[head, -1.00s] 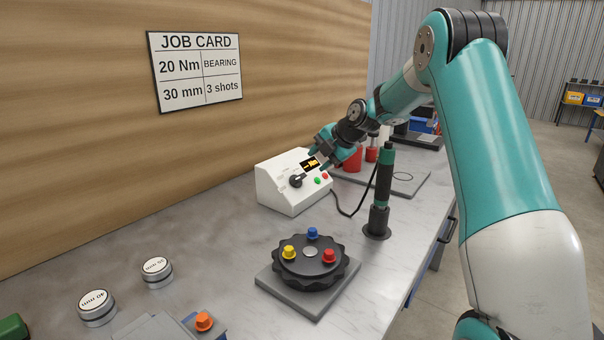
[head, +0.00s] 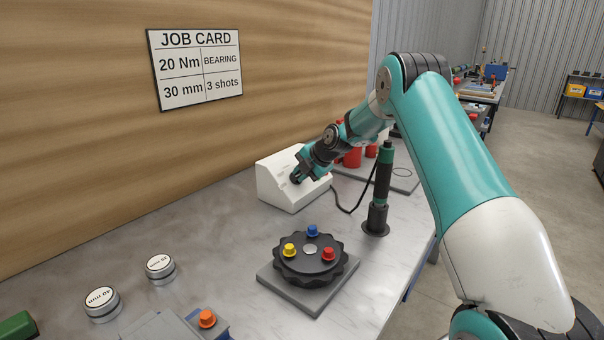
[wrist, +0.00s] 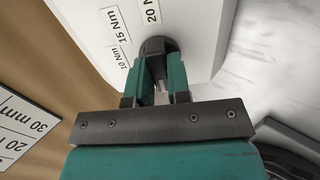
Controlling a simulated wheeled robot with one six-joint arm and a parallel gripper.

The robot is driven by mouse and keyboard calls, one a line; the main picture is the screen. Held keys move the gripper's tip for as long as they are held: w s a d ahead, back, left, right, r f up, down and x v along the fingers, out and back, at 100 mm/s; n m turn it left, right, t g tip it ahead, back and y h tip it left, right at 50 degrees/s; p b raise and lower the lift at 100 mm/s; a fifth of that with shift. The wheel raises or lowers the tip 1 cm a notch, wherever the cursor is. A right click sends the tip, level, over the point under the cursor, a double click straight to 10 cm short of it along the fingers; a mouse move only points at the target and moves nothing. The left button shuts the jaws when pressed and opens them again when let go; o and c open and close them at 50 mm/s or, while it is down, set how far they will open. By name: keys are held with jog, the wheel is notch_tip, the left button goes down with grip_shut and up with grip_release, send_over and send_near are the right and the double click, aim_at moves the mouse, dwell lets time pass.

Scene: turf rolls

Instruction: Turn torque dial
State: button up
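The white torque box (head: 275,183) stands on the bench against the wooden wall. Its black dial (head: 296,178) is mostly hidden by my gripper (head: 297,175) in the head view. In the wrist view the dial (wrist: 157,47) sits at the tips of my two green fingers (wrist: 161,72), one on each side of it. I cannot tell whether they press on it. Labels 10 Nm, 15 Nm and 20 Nm (wrist: 151,10) show around the dial; its pointing direction is hidden. The job card (head: 195,68) on the wall reads 20 Nm, BEARING, 30 mm, 3 shots.
A green-and-black driver (head: 381,185) stands upright in a holder right of the box, with a cable. A black turret (head: 308,264) with coloured knobs is in front. Two silver discs (head: 102,304) (head: 160,268) lie at left. Red cylinders (head: 352,157) stand behind my gripper.

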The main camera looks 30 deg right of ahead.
grip_shut()
